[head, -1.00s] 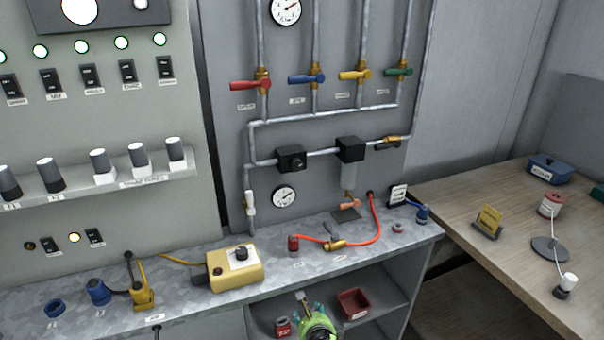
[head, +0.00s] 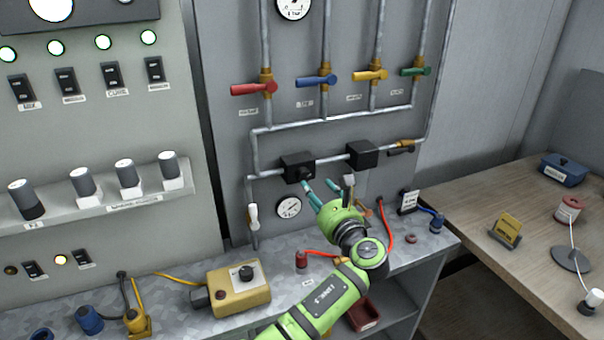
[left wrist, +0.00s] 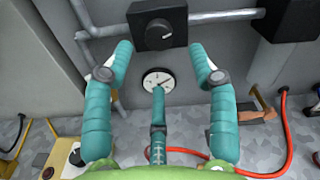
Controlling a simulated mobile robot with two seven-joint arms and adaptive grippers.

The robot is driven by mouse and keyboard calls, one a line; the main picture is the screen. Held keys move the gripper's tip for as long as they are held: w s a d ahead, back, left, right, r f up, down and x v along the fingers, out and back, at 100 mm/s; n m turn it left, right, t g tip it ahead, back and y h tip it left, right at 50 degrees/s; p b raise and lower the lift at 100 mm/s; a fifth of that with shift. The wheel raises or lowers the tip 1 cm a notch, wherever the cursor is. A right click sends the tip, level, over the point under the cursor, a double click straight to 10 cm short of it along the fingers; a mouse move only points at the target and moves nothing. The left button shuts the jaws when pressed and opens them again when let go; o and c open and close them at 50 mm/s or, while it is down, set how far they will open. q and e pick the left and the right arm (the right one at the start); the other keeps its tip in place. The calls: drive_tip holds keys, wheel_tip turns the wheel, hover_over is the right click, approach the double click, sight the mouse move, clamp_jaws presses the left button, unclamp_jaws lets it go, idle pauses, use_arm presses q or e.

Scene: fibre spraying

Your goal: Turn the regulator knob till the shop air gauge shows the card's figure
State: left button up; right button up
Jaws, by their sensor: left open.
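The regulator is a black box (head: 298,166) in the grey pipework, with a round black knob (left wrist: 157,35) on its front. A small white gauge (head: 289,208) is on the panel just below it; it also shows in the left wrist view (left wrist: 158,79). Its figures are too small to read. My left gripper (head: 321,190) is open and empty, just in front of and below the regulator. In the left wrist view its teal fingers (left wrist: 160,52) spread either side of the knob, apart from it. A small dark-framed white card (head: 408,201) stands on the counter, its print unreadable.
Red, blue, yellow and green valve handles (head: 316,81) line the pipes above. A black filter box (head: 361,154) is right of the regulator. A yellow control box (head: 238,288) and a red hose (head: 389,229) lie on the counter. A yellow card (head: 507,230) stands on the wooden bench.

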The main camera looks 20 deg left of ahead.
sight(305, 178)
use_arm(q)
drive_tip(key=p+x, duration=0.1)
drive_tip(key=x, duration=0.4)
drive_tip(key=shift+w+a+r+p, duration=0.15)
drive_tip(key=shift+w+a+p, duration=0.1)
drive_tip(key=shift+p, duration=0.05)
drive_tip(key=shift+w+a, duration=0.2)
drive_tip(key=shift+s+d, duration=0.1)
drive_tip(key=shift+c, duration=0.4)
drive_tip(key=c, duration=1.1)
use_arm(e)
drive_tip(key=shift+s+d+r, duration=0.3)
drive_tip(key=shift+s+r, duration=0.35)
drive_tip(key=shift+r, duration=0.2)
